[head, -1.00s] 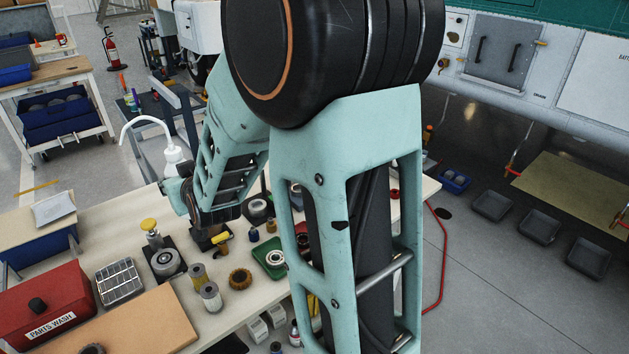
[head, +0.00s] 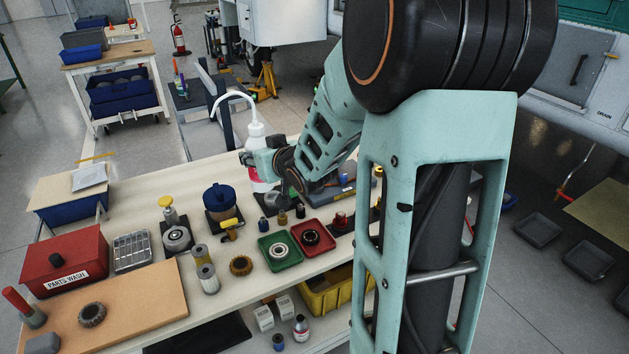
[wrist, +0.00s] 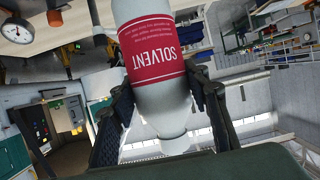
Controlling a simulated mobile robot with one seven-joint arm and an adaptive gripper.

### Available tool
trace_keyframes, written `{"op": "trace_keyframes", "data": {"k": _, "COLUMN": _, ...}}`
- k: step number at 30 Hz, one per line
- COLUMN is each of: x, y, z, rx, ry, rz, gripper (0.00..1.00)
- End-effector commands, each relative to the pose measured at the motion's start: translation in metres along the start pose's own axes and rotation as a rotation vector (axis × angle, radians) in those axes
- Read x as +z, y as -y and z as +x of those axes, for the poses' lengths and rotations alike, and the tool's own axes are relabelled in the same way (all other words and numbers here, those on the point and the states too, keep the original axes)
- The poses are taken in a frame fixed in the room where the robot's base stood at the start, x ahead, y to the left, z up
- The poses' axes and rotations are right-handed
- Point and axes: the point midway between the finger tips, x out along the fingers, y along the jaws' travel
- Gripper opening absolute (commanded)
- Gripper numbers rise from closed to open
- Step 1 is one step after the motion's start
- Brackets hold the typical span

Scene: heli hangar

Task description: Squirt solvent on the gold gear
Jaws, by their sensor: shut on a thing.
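My gripper (head: 262,164) is shut on a white squeeze bottle with a curved spout (head: 256,140), above the far side of the bench. In the wrist view, the bottle (wrist: 175,85) has a red SOLVENT label and sits between both fingers (wrist: 165,105). It looks roughly upright in the head view, its spout curving to the left. The gold gear (head: 241,265) lies flat on the bench near its front edge, clear of the gripper and well in front of the bottle. My arm hides part of the bench's right side.
A red tray (head: 312,237), a blue-lidded pot (head: 220,201) and a red PARTS WASH box (head: 65,262) are also on the bench. A grey gear (head: 92,314) lies on a tan board (head: 140,305).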

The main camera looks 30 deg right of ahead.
Motion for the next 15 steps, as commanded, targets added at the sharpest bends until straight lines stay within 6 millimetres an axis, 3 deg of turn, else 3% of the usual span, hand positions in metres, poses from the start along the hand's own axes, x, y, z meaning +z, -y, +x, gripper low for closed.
{"op": "trace_keyframes", "data": {"k": 1, "x": 0.004, "y": -0.014, "z": -0.001, "rx": -0.002, "ry": -0.001, "rz": -0.003, "gripper": 0.3}}
{"op": "trace_keyframes", "data": {"k": 9, "x": 0.04, "y": -0.071, "z": -0.019, "rx": -0.078, "ry": 0.001, "rz": -0.03, "gripper": 0.3}}
{"op": "trace_keyframes", "data": {"k": 15, "x": 0.075, "y": -0.097, "z": -0.04, "rx": -0.137, "ry": -0.001, "rz": -0.054, "gripper": 0.3}}
